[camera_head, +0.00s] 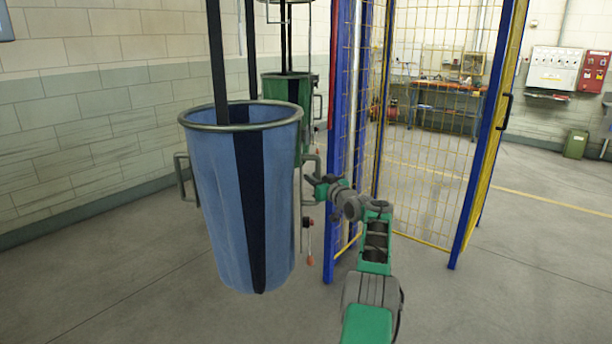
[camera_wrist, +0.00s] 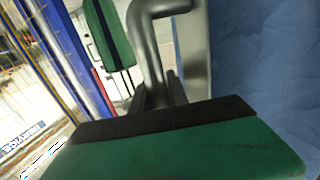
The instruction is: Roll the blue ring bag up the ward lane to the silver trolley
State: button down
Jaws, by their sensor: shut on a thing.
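The blue ring bag (camera_head: 217,195) hangs upright from dark straps (camera_head: 216,50) at the left of the head view. It has a grey metal rim, a dark vertical stripe and a side handle on each side. My gripper (camera_head: 313,182) is at its right-hand side, shut on the right handle (camera_head: 318,160). In the wrist view the grey bent tube of the handle (camera_wrist: 148,45) runs down into my gripper (camera_wrist: 155,98), with blue bag cloth (camera_wrist: 270,75) on the right. The straps' upper ends are out of frame. I cannot make out the silver trolley.
A green ring bag (camera_head: 279,88) hangs close behind the blue one. A blue-framed yellow mesh fence (camera_head: 438,140) stands just right of my gripper. A block wall (camera_head: 90,130) runs along the left. The floor at front left (camera_head: 100,290) is clear.

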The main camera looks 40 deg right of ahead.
jog(key=shift+w+d, duration=0.15)
jog(key=shift+w, duration=0.2)
jog(key=c, duration=1.3)
grip_release()
jog(key=shift+s+d, duration=0.1)
jog(key=shift+s, duration=0.15)
jog(key=s+a+b, duration=0.1)
jog(key=s+b, duration=0.1)
jog(key=s, duration=0.5)
jog(key=shift+s+a, duration=0.2)
jog(key=shift+s, duration=0.05)
